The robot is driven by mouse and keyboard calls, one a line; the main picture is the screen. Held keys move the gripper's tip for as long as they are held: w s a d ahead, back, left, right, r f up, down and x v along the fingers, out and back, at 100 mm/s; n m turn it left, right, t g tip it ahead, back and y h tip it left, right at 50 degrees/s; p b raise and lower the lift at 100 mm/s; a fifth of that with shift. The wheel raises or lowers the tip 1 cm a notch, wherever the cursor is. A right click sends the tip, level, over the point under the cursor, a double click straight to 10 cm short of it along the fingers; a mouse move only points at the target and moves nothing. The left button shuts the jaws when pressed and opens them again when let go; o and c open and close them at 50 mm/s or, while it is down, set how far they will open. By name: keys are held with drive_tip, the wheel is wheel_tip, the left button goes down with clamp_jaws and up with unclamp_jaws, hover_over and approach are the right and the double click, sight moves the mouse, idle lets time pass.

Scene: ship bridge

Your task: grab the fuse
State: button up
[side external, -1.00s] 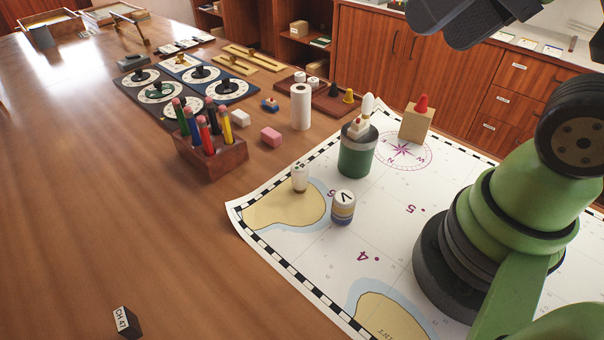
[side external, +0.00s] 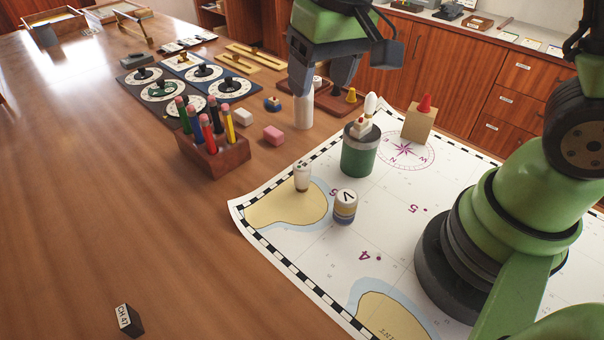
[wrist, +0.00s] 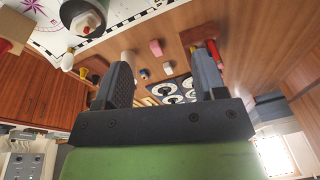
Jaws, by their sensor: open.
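A small upright white cylinder with a darker top, which looks like the fuse (side external: 302,177), stands on the chart (side external: 290,245) near its left edge. I cannot make it out in the wrist view. My gripper (side external: 318,88) is open and empty, high above the far side of the table, behind and above the fuse and well apart from it. In the wrist view both fingers (wrist: 164,75) show spread, with nothing between them. In the side view the fingers partly cover a tall white cylinder (side external: 303,112).
A green can (side external: 358,155) with white pieces on top stands right of the fuse. A striped round piece marked V (side external: 345,207) is close in front of it. A pencil holder (side external: 215,155) and pink block (side external: 273,136) are left.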

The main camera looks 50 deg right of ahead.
sight(302, 164)
drive_tip(key=w+f, duration=0.1)
drive_tip(key=f, duration=0.3)
drive_tip(key=f+g, duration=0.1)
drive_tip(key=f, duration=0.4)
drive_tip(key=w+a+f+n+g, duration=0.1)
drive_tip(key=f, duration=0.3)
drive_tip(key=shift+w+a+f+h, duration=0.1)
drive_tip(key=shift+w+f+h, duration=0.2)
drive_tip(key=shift+f+h, duration=0.1)
drive_tip(key=shift+f, duration=3)
drive_tip(key=c, duration=1)
drive_tip(key=shift+r, duration=0.15)
